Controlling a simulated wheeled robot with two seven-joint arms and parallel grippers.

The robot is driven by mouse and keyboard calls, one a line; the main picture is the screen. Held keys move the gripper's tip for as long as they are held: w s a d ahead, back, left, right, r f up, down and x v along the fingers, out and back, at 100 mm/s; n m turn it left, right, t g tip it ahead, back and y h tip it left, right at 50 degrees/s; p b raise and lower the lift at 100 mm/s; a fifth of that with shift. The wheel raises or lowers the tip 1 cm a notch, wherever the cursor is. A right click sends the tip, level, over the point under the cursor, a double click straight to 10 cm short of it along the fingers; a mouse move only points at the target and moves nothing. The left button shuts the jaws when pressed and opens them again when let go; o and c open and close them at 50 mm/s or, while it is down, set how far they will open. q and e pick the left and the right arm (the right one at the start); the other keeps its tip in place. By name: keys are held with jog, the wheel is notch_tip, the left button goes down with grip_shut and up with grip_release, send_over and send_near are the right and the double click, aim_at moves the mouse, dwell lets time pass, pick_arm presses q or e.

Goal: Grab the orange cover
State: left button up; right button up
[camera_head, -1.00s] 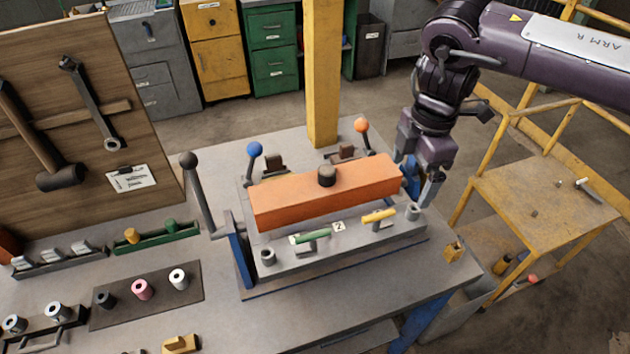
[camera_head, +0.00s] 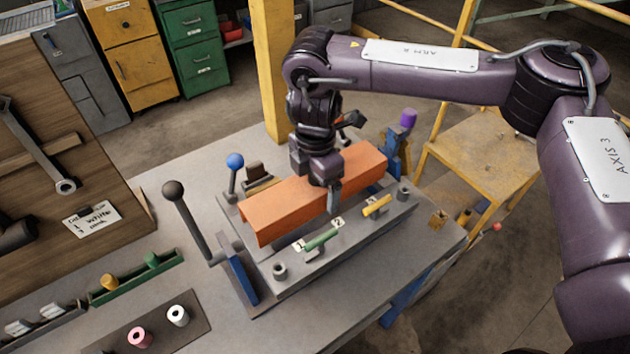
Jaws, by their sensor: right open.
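The orange cover (camera_head: 275,210) is a long block lying across the grey fixture (camera_head: 300,270) on the table. My right gripper (camera_head: 330,195) points down over the middle of the cover. One finger shows in front of the cover's near side; the other is hidden behind the gripper body. The gripper is open. The dark knob on top of the cover is hidden by the gripper, so I cannot tell whether the fingers are around it. My left gripper is not in view.
A black-knobbed lever (camera_head: 188,220) and a blue-knobbed lever (camera_head: 234,168) stand left of the cover. A purple knob (camera_head: 408,118) stands at its right end. Green (camera_head: 320,239) and yellow (camera_head: 377,206) handles lie in front. A yellow post (camera_head: 275,70) rises behind.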

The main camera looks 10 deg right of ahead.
jog(key=shift+d+f, duration=0.1)
jog(key=shift+f, duration=0.3)
jog(key=shift+s+d, duration=0.1)
jog(key=shift+d, duration=0.05)
jog(key=shift+c, duration=0.2)
jog(key=c, duration=1.1)
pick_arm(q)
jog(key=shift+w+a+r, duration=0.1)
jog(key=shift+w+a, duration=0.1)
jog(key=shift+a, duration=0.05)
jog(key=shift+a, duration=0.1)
pick_arm(e)
jog(key=shift+r, duration=0.1)
